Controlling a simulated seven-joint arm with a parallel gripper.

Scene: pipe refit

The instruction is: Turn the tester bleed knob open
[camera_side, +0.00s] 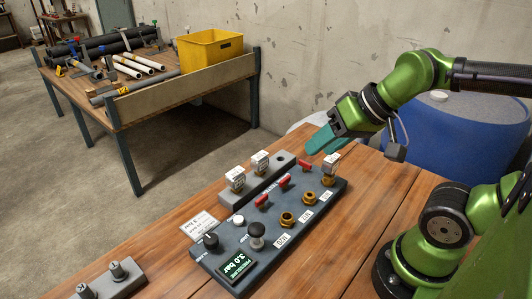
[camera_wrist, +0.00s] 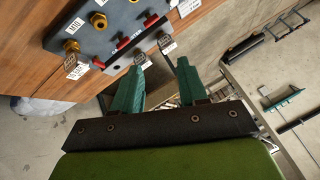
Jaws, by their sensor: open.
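The tester (camera_side: 222,262) is a dark grey panel on the wooden bench, with a display reading 3.0 bar. A black pointer knob (camera_side: 211,240) sits near its front left corner, and a taller round-topped black knob (camera_side: 256,232) stands to its right. I cannot read which one is the bleed knob. My gripper (camera_side: 312,146) is above the far end of the panel, well away from both knobs. In the wrist view my gripper (camera_wrist: 160,62) is open and empty, with teal fingers apart; neither black knob shows there.
Red levers (camera_side: 285,182), brass fittings (camera_side: 287,218) and a white button (camera_side: 238,220) stand on the panel. A grey block (camera_side: 262,184) with tagged padlock-like pieces lies behind it. A smaller grey block (camera_side: 118,285) is at front left. A blue barrel (camera_side: 430,150) stands behind my arm.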

